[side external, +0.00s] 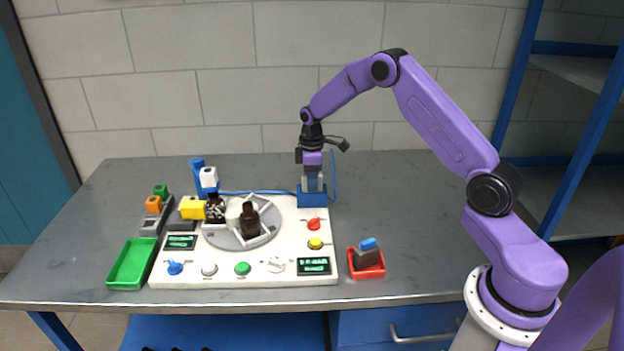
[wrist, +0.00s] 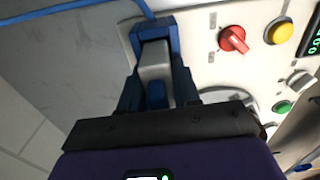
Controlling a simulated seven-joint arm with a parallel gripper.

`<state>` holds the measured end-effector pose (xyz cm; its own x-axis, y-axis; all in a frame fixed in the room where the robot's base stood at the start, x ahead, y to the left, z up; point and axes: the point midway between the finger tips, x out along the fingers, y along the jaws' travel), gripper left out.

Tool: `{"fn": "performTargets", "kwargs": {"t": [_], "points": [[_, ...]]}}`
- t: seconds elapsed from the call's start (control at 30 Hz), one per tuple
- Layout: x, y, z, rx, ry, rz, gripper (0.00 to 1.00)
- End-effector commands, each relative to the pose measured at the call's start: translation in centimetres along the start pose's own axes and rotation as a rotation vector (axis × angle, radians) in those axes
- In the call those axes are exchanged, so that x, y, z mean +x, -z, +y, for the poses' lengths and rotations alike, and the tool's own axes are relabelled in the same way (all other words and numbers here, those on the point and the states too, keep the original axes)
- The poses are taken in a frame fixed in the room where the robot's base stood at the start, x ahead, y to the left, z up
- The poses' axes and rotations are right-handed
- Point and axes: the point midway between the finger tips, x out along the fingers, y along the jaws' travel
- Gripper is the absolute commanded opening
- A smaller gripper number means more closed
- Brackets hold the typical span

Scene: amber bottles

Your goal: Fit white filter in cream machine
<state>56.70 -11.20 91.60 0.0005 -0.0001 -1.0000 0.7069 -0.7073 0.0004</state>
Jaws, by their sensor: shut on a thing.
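The cream machine (side external: 180,270) lies on the table. A blue slot holder (side external: 311,199) stands at its back right corner. My gripper (side external: 312,180) points straight down over this holder and is shut. In the wrist view, a pale grey-white block with a blue grip, which looks like the white filter (wrist: 154,62), is between the fingers. The blue holder (wrist: 155,28) surrounds the block's far end and sides in that view. I cannot tell how deep the block sits in the holder. The fingers hide part of it in the side view.
A red tray (side external: 367,273) right of the machine holds a dark block with a blue top. A green tray (side external: 132,265) lies at left. Amber bottles (side external: 250,221) stand on the machine's turntable. A blue cable (side external: 255,192) runs behind the machine. Knobs and buttons line its front.

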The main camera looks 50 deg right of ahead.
Motion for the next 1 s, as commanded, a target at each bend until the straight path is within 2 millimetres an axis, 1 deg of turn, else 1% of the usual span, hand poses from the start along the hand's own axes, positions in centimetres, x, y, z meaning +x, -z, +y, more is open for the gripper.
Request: {"fn": "performTargets", "kwargs": {"t": [0.27,0.3,0.37,0.57,0.6,0.67,1.0], "points": [[0.5,0.02,-0.01,-0.001,0.0,0.0,0.02],[0.49,0.03,0.0,-0.001,0.0,0.0,0.41],[0.51,0.02,-0.03,-0.001,0.0,0.0,0.61],[0.51,0.02,-0.04,-0.001,0.001,-0.001,0.61],[0.51,0.01,-0.04,-0.001,0.001,-0.001,0.65],[0.5,0.01,-0.04,-0.001,0.001,-0.001,0.83],[0.34,0.02,0.0,0.0,0.0,0.0,0.83]]}}
